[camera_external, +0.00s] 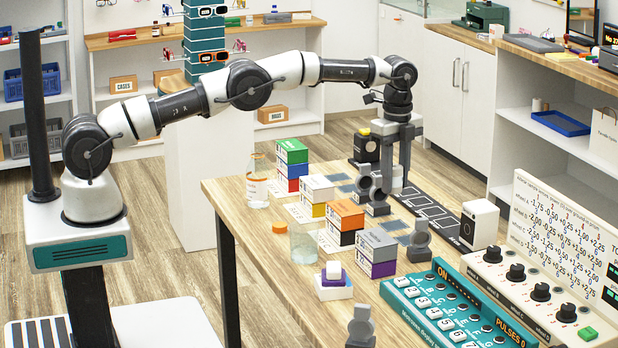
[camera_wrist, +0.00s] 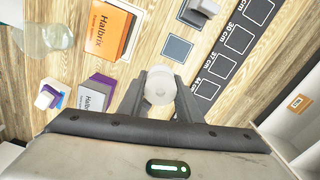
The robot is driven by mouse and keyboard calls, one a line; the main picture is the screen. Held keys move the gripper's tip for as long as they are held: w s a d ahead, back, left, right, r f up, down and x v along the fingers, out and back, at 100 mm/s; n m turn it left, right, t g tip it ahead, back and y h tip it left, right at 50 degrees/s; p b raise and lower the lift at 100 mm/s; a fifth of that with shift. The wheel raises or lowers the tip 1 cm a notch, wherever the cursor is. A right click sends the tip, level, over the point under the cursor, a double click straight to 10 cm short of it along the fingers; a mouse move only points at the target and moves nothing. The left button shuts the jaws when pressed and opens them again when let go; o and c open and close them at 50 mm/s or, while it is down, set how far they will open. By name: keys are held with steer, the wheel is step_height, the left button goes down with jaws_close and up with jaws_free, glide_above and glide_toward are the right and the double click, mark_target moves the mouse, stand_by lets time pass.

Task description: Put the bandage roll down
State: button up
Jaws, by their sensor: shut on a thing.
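The bandage roll (camera_wrist: 160,88) shows in the wrist view as a pale round disc between my two grey fingers. My gripper (camera_external: 396,184) is shut on it and points down over the far part of the wooden table (camera_external: 238,190), beside the black strip with white outlines (camera_external: 430,212). In the outside view the roll is mostly hidden or too small to make out. I cannot tell whether it touches the table.
Grey lens-like stands (camera_external: 418,241) are close by. A glass bottle (camera_external: 257,182), a beaker (camera_external: 318,240) and a white device (camera_external: 479,224) stand around. A teal button panel (camera_external: 450,310) fills the front.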

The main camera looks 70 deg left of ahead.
mark_target(392, 234)
step_height(392, 234, down, 11)
steer(key=shift+r+b, duration=0.1)
steer(key=shift+b, duration=0.75)
steer(key=shift+f, duration=0.25)
steer(key=o, duration=1)
steer(key=shift+r, duration=0.1)
